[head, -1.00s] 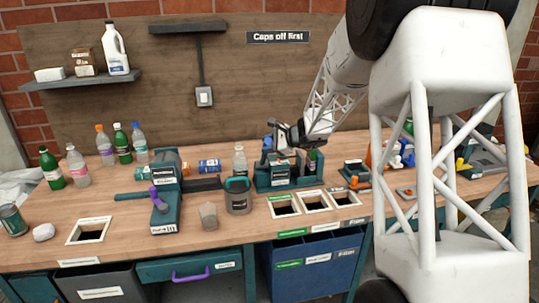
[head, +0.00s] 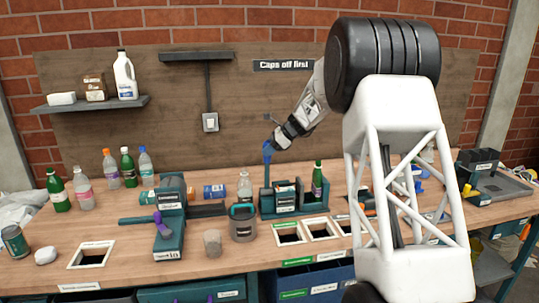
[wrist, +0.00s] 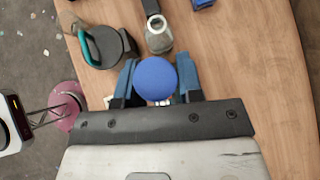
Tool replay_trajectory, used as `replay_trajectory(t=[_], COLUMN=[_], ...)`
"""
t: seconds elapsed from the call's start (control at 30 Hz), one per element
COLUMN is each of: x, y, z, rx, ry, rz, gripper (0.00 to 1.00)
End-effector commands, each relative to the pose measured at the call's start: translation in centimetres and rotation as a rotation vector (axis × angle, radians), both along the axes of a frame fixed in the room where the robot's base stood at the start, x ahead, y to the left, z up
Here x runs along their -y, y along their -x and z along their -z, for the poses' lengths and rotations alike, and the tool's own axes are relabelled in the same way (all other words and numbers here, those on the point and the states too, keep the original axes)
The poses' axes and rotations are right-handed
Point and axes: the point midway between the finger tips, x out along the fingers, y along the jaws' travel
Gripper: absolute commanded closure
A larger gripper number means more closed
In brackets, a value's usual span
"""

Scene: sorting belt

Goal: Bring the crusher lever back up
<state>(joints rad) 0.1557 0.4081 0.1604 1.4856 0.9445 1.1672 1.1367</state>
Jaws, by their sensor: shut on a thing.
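The crusher lever (head: 267,160) is blue and stands nearly upright at the left end of the teal crusher (head: 286,210) in the head view. My gripper (head: 272,146) is at the lever's top, well above the crusher body. In the wrist view the lever's round blue knob (wrist: 155,78) sits between the two blue fingers of my gripper (wrist: 157,80), which is shut on it. A green bottle (head: 317,180) stands upright at the crusher's right end. The lever's lower pivot is too small to make out.
Left of the crusher are a clear bottle (head: 244,187), a dark grey jar with a teal handle (head: 243,225) and another teal machine (head: 170,235) with a purple handle. Framed openings (head: 319,229) lie in front. The wooden board (head: 110,160) stands behind.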

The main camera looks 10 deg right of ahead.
Motion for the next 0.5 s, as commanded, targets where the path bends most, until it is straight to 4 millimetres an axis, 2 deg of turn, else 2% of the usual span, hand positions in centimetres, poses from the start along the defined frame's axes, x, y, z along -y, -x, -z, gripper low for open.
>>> replay_trajectory(t=[0.2,0.5], x=[0.0,0.0], y=[-1.7,-2.4], z=[0.1,0.0], rx=[-0.076,-0.116], ry=[0.0,0.0], rz=[0.0,0.0], gripper=[1.0,1.0])
